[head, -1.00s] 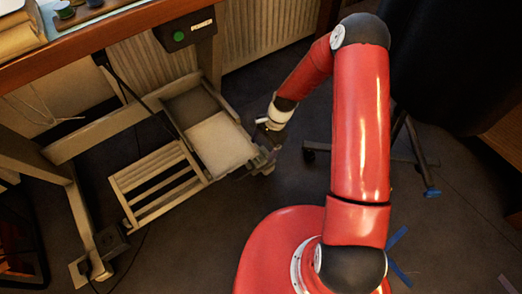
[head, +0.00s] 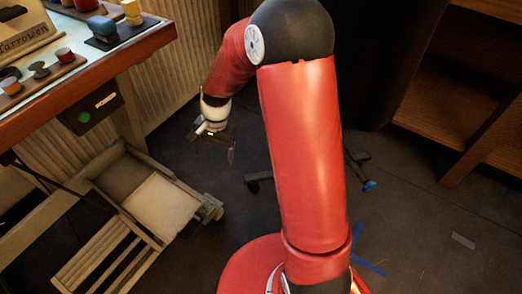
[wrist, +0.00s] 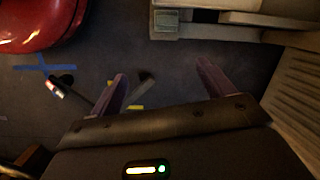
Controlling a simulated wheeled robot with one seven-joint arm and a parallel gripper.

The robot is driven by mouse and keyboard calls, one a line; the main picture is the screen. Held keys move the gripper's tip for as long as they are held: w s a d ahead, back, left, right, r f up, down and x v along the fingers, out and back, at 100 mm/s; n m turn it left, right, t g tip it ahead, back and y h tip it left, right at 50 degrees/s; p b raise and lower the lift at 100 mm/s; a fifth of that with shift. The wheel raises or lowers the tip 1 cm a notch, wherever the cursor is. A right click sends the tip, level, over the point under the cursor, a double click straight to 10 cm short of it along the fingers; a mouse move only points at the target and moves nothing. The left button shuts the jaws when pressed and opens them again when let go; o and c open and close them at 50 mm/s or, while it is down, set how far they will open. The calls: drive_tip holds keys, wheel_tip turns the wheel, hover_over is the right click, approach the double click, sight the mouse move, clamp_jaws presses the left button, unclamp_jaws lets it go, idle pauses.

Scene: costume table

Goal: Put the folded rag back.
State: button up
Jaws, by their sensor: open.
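I cannot make out a folded rag for certain. A pulled-out drawer-like tray (head: 188,232) below the table holds a flat pale square (head: 160,207); whether that is cloth or a panel I cannot tell. My gripper (head: 230,155) hangs over the dark floor, right of the tray and beyond its front end, apart from it. Part of the pale frame (wrist: 235,18) shows at the top right there.
The wooden table (head: 140,50) at upper left carries small pots, a yellow piece (head: 103,27) on a dark pad, and a lettered box (head: 25,28). A slatted rack (head: 95,258) lies beside the tray. A wooden shelf (head: 470,85) stands right.

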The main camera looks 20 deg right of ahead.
drive_tip(key=s+d+r+n+t+h, duration=0.1)
drive_tip(key=s+d+r+n+t, duration=0.1)
drive_tip(key=s+r, duration=0.35)
drive_tip(key=s+d+r+n+t, duration=0.1)
drive_tip(key=s+d+r+n, duration=0.15)
drive_tip(key=r, duration=0.65)
drive_tip(key=s+d+r+n+t, duration=0.1)
drive_tip(key=s+r+n, duration=0.1)
drive_tip(key=s, duration=0.4)
drive_tip(key=s+d+r+n+t+h, duration=0.1)
drive_tip(key=s+r+t, duration=0.1)
drive_tip(key=s+r, duration=0.3)
drive_tip(key=shift+s+n, duration=0.35)
drive_tip(key=shift+s, duration=0.8)
drive_tip(key=shift+d, duration=0.1)
wheel_tip(320, 180, up, 6)
drive_tip(key=p, duration=0.6)
drive_tip(key=shift+r, duration=0.2)
drive_tip(key=shift+c, duration=0.4)
